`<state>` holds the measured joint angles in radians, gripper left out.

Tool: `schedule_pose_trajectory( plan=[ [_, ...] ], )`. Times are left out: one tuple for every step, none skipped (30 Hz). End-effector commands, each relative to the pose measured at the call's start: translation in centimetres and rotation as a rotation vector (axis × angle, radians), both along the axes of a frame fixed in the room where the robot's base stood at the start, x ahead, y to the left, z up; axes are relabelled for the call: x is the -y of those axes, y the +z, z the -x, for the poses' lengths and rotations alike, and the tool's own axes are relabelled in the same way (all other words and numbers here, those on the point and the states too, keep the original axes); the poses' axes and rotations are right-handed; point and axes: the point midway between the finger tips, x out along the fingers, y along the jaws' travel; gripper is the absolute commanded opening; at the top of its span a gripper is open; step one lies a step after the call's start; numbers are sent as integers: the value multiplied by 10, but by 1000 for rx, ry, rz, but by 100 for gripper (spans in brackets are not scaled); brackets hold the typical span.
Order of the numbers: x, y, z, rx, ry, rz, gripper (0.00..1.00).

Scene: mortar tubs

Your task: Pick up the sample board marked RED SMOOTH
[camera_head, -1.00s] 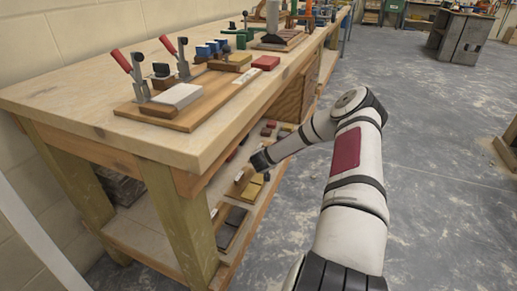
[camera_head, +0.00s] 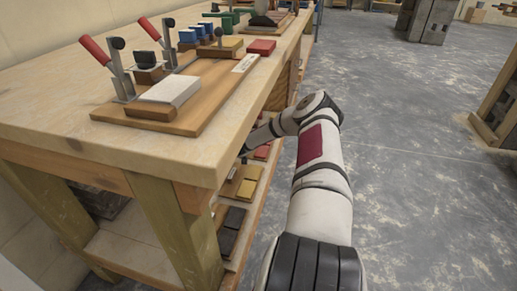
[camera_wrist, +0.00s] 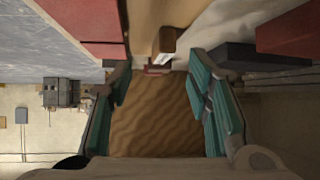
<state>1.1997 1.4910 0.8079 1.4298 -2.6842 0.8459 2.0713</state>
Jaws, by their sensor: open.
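My gripper (camera_wrist: 160,78) is open in the wrist view, its teal-padded fingers apart with a brown wood-grained surface (camera_wrist: 155,118) seen between and behind them. A large red board (camera_wrist: 88,18) lies beyond the left finger, and another red piece (camera_wrist: 290,35) lies beyond the right finger. A small red piece (camera_wrist: 157,70) shows between the fingertips. No RED SMOOTH marking is legible, so I cannot tell which is that board. In the head view, red boards (camera_head: 262,151) lie on the lower shelf beside my arm; the gripper itself is hidden there by the bench.
The workbench (camera_head: 110,140) carries toggle clamps on a wooden board (camera_head: 215,85), and a red block (camera_head: 262,46). Yellow boards (camera_head: 246,188) and dark grey boards (camera_head: 232,220) lie on the lower shelf. A dark block (camera_wrist: 255,57) is near the right finger.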

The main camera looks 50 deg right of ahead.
Motion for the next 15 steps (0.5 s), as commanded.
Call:
schedule_pose_trajectory(
  plan=[
    [3,-3,-2,1,0,1,45],
    [4,-3,-2,1,0,1,45],
    [4,-4,-3,-1,1,0,45],
    [5,-5,-4,0,1,1,45],
    [6,-5,-5,0,1,1,45],
    [7,-7,-7,1,0,1,45],
    [9,-9,-8,1,1,1,45],
    [10,-11,-11,1,1,1,45],
    [14,-14,-14,1,0,1,45],
    [17,-17,-16,1,-1,2,45],
    [19,-19,-19,1,-1,0,45],
    [22,-22,-22,1,0,2,45],
    [24,-24,-24,1,-1,1,45],
    [27,-26,-26,0,-1,0,45],
    [30,-28,-28,0,-1,0,45]
  ],
)
